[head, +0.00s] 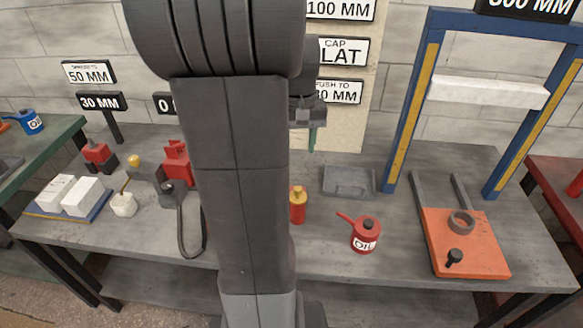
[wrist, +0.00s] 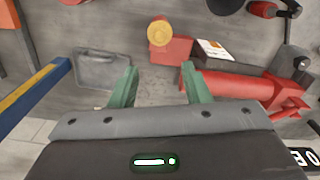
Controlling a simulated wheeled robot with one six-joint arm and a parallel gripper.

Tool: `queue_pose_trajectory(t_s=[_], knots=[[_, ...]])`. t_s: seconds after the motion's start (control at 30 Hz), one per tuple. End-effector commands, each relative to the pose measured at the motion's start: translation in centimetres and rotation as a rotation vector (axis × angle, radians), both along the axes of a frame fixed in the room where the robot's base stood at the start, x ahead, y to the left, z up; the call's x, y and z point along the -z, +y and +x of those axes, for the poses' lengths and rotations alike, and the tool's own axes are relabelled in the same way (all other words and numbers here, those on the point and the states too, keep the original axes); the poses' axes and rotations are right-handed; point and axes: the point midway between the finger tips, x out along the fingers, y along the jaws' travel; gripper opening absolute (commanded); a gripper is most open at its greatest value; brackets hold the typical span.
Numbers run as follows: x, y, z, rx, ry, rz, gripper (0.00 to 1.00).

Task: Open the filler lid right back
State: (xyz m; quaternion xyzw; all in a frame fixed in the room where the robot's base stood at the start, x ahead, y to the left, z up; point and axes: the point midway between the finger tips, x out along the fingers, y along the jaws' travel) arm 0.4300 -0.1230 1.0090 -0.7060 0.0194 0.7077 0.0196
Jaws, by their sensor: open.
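My gripper (wrist: 159,88) is open, its two green fingers apart with only bare bench showing between them. In the head view its fingertips (head: 312,140) hang above the back of the bench, partly behind my arm. A red body with a round yellow top (wrist: 159,33) stands beyond the fingers in the wrist view; it looks like the red bottle (head: 297,205) right of my arm. A red cylindrical device (wrist: 238,84) lies beside the right finger; my arm hides most of that area in the head view. I cannot tell for certain which part is the filler lid.
A grey tray (head: 349,181) lies right of the bottle, near the blue and yellow frame (head: 409,115). A red oil can (head: 364,234) stands in front. An orange plate (head: 464,243) is at right. Signs stand behind the bench.

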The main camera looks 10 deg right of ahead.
Motion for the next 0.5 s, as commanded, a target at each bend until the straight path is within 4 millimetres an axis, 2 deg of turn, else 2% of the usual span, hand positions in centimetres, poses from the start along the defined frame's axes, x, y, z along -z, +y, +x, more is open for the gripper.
queue_pose_trajectory(t_s=[0.17, 0.5], knots=[[1.7, 0.0, 0.0, 0.0, 0.003, 0.001, 0.43], [8.9, 0.0, -0.1, 0.0, 0.005, 0.001, 0.43]])
